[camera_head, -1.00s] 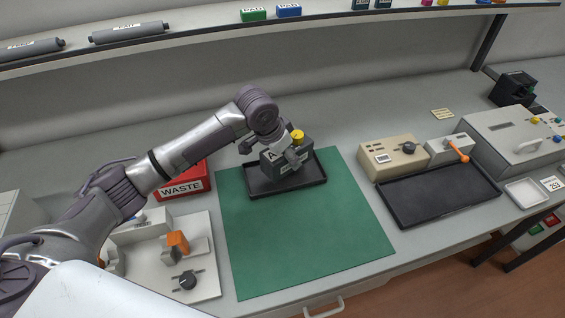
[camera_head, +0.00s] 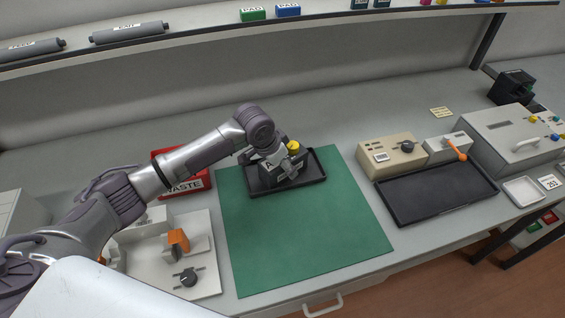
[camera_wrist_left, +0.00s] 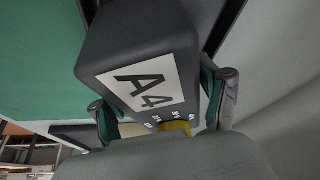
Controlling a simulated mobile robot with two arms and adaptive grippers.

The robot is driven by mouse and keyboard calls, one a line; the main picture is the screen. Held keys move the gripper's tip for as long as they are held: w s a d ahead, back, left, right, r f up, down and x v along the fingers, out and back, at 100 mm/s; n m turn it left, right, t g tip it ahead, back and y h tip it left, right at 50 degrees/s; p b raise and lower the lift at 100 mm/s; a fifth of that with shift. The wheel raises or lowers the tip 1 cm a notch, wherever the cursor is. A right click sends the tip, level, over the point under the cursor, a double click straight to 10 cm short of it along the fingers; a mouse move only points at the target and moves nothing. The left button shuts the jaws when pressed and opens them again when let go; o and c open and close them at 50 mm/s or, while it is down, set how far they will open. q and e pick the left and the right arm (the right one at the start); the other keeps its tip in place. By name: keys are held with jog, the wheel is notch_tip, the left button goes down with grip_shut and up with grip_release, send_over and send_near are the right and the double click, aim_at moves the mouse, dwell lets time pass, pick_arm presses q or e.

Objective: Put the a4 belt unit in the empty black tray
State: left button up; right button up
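The A4 belt unit (camera_head: 281,172) is a dark grey block with a white A4 label and a yellow knob. In the head view it is in the black tray (camera_head: 313,180) on the green mat, low within the rim; whether it touches the floor is hidden. My left gripper (camera_head: 290,160) is over the unit, partly hiding it. In the left wrist view the unit (camera_wrist_left: 185,25) lies between the two fingers of my left gripper (camera_wrist_left: 160,108), which appear closed against its sides. My right gripper is not in view.
A red WASTE bin (camera_head: 193,187) stands left of the green mat (camera_head: 305,235). A second, larger black tray (camera_head: 437,195) lies empty at the right, before a beige device (camera_head: 392,157). A shelf (camera_head: 210,33) runs above. The front of the mat is clear.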

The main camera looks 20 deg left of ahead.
pick_arm(q)
jog(key=shift+o, duration=0.3)
jog(key=shift+r, duration=0.2)
jog(key=v, duration=1.2)
jog(key=shift+s+f, duration=0.1)
